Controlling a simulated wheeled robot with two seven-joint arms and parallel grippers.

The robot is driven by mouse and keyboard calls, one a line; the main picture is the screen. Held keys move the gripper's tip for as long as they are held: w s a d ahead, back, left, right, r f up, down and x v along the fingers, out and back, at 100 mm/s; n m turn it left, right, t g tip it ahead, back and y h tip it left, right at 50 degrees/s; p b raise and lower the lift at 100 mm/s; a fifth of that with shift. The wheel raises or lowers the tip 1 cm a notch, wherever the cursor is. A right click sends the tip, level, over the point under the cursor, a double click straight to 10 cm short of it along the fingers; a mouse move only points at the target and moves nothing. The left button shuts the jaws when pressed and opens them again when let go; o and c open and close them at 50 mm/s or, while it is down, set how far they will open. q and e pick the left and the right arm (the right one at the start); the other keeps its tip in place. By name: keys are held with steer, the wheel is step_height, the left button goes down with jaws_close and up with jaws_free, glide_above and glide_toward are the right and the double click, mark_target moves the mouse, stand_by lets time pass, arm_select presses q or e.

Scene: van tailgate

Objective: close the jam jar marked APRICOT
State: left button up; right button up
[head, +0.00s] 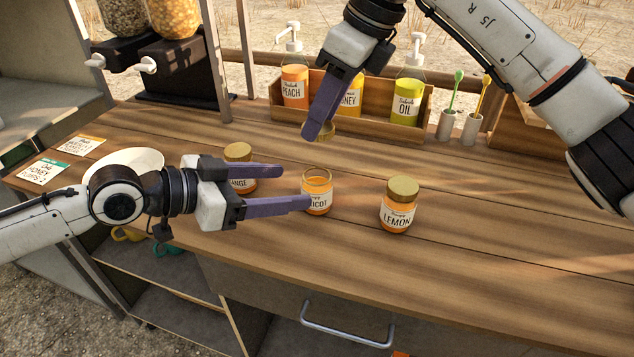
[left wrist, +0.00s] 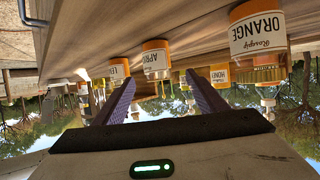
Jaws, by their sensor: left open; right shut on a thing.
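The APRICOT jar (head: 319,187) stands upright on the wooden counter with an open glass rim and no lid on it. It also shows upside down in the left wrist view (left wrist: 155,60). My left gripper (head: 296,187) is open and empty, level beside the jar on its left; its near fingertip covers part of the label. I cannot tell whether it touches the jar.
The ORANGE jar (head: 238,154), gold-lidded, stands behind my left gripper. The LEMON jar (head: 399,206), also lidded, stands to the right. A wooden rack (head: 382,128) holds PEACH, HONEY and OIL bottles at the back. The counter right of LEMON is clear.

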arm_select(q)
steer(key=shift+s, duration=0.2)
arm_select(e)
steer(key=shift+s, duration=0.2)
arm_select(q)
steer(key=x, duration=1.2)
steer(key=shift+c, duration=0.2)
steer(key=c, duration=1.6)
steer(key=shift+o, duration=0.2)
arm_select(e)
glide_above(317, 189)
steer(key=w, duration=0.2)
steer(key=shift+w+d+f, duration=0.1)
steer(key=shift+d+f, duration=0.1)
steer(key=shift+f, duration=1.05)
steer(key=shift+d+f, duration=0.2)
steer(key=shift+f, duration=1)
steer(key=shift+f, duration=0.15)
steer(key=shift+f, duration=0.75)
arm_select(q)
jaws_close()
arm_select(e)
steer(key=shift+f, duration=0.55)
